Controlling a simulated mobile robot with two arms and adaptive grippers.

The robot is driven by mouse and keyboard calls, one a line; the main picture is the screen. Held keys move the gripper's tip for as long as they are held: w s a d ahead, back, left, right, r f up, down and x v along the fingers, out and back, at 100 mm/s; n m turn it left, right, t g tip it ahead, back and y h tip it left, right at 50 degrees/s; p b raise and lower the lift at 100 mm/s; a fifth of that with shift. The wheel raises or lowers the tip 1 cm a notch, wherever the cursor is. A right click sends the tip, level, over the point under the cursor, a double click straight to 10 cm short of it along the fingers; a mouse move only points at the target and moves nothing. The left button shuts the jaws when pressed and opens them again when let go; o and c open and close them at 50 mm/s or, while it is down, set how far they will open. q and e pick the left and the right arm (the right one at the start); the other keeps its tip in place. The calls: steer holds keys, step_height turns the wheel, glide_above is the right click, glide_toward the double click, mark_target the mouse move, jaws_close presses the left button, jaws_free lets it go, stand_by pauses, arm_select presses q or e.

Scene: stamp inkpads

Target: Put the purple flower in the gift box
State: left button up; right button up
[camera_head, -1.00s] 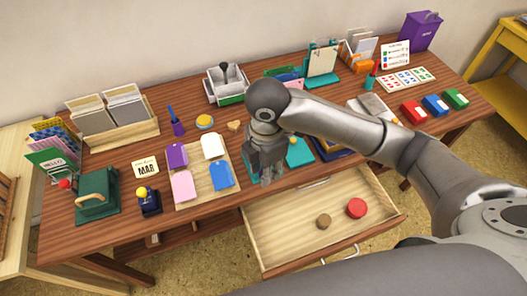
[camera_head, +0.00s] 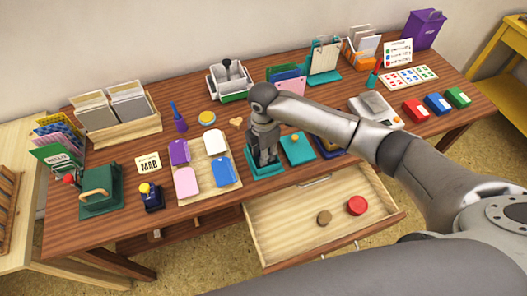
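I cannot make out a purple flower or a clear gift box. Purple things in view are a tall purple container (camera_head: 424,30) at the far right back, a slim purple upright item (camera_head: 179,119) at the back left of centre, and a purple tag-shaped piece (camera_head: 179,152) on a wooden board. My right gripper (camera_head: 265,162) points down at a teal tray or pad (camera_head: 265,172) at the table's front edge. Its fingers are too small and dark to tell whether they are open or hold anything. My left gripper is out of view.
The open drawer (camera_head: 370,225) below the front edge holds a red round item (camera_head: 357,205) and a brown one (camera_head: 324,217). A second teal pad (camera_head: 297,148) is right of my gripper. Tag pieces on a wooden board (camera_head: 207,190) lie to its left.

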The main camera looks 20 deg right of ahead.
steer(key=shift+f, duration=0.4)
steer(key=shift+f, duration=0.1)
steer(key=o, duration=0.4)
steer(key=shift+c, duration=0.2)
step_height(320, 180, up, 12)
steer(key=shift+b, duration=0.45)
